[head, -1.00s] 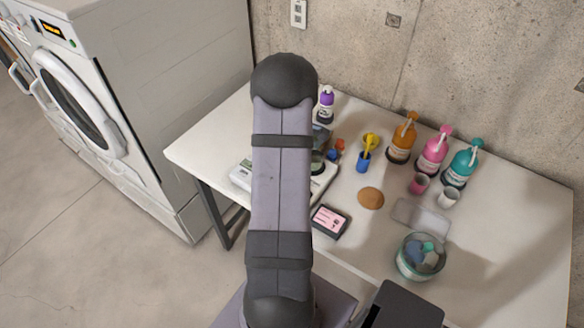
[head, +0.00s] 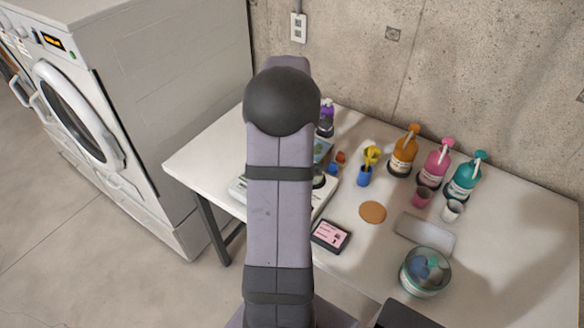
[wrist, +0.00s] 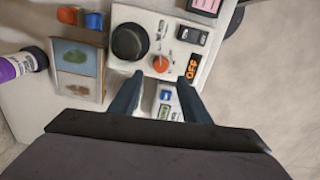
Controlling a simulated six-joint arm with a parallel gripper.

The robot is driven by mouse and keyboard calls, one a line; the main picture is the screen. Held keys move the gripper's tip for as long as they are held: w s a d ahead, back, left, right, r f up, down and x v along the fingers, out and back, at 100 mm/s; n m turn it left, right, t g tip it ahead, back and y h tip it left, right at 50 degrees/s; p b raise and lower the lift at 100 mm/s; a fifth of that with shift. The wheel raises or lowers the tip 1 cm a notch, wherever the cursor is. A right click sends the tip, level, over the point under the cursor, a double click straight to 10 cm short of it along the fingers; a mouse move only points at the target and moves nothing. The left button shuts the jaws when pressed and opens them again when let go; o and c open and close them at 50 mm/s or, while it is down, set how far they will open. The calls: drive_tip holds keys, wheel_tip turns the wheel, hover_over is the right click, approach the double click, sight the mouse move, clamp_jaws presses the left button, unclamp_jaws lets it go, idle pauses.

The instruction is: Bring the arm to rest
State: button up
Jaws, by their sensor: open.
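My gripper (wrist: 160,88) shows in the wrist view with its two dark fingers apart and nothing between them. In the head view my arm stands upright across the middle and hides the gripper and most of the device (head: 327,192). How far the fingers are above the device I cannot tell.
The white table (head: 500,270) bears orange, pink and teal pump bottles (head: 403,150), two small cups (head: 452,210), a glass bowl (head: 425,272), a blue cup (head: 364,175), a brown disc (head: 373,212) and a pink-screened box (head: 331,235). A washer (head: 130,110) stands left. The wall is behind.

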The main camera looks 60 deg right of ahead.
idle(0.3)
drive_tip(key=w+a, duration=0.3)
drive_tip(key=a, duration=0.7)
drive_tip(key=w+a, duration=0.4)
drive_tip(key=a, duration=0.7)
drive_tip(key=s+a+f+m, duration=0.1)
drive_tip(key=s+a, duration=0.3)
drive_tip(key=a, duration=0.4)
drive_tip(key=s+a, duration=0.4)
drive_tip(key=a, duration=0.5)
wheel_tip(320, 180, down, 40)
drive_tip(key=b, duration=4)
drive_tip(key=shift+w+d+f, duration=0.15)
drive_tip(key=shift+d+f, duration=0.1)
